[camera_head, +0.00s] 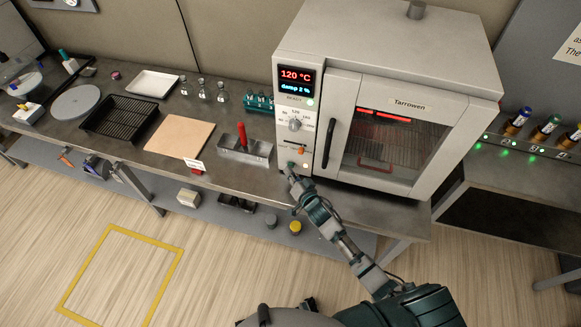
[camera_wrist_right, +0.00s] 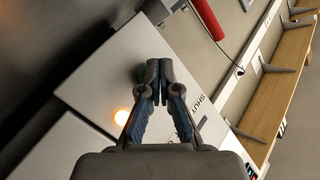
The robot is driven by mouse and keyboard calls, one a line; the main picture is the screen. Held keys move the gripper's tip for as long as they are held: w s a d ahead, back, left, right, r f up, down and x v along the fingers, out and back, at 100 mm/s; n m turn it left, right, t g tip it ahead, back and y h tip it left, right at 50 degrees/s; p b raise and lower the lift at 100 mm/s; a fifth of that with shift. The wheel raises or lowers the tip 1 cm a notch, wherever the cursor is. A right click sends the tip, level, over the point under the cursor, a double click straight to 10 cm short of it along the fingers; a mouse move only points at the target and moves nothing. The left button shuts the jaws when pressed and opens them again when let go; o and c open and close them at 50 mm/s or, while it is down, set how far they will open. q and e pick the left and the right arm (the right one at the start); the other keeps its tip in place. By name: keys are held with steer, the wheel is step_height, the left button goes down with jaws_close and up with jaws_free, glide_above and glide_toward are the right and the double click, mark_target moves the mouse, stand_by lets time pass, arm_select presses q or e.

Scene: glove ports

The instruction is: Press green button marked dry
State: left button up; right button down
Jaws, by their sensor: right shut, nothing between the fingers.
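The oven (camera_head: 410,110) stands at the back of the bench with a control panel on its left side. Its display (camera_head: 295,82) reads 120 °C and damp 2 %. A small green button (camera_head: 291,164) is low on the panel; its marking is too small to read. My right gripper (camera_head: 289,170) is shut and empty, with its tips at that button. In the right wrist view the shut fingertips (camera_wrist_right: 157,73) are in front of the pale panel, and a dark green patch (camera_wrist_right: 140,73) shows beside them, partly hidden. I cannot tell whether they touch. My left gripper is not in view.
A glowing round light (camera_wrist_right: 122,117) is on the panel near my fingers. The oven has a dial (camera_head: 295,125) and a black door handle (camera_head: 328,143). Left of it stand a red-handled metal block (camera_head: 245,150), a tan board (camera_head: 180,137) and a black rack (camera_head: 118,118).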

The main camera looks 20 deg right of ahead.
steer(key=shift+w+d, duration=0.1)
steer(key=shift+w, duration=0.05)
steer(key=shift+s+a+p, duration=0.3)
steer(key=shift+s+p, duration=0.1)
steer(key=shift+s, duration=0.05)
steer(key=shift+s+a, duration=0.1)
steer(key=shift+s, duration=0.05)
steer(key=s+a+p, duration=0.1)
steer(key=s, duration=0.1)
steer(key=s+a+p, duration=0.1)
steer(key=s+a, duration=0.1)
steer(key=shift+s+r, duration=0.1)
steer(key=shift+s+a, duration=0.2)
steer(key=shift+s, duration=0.15)
stand_by(0.6)
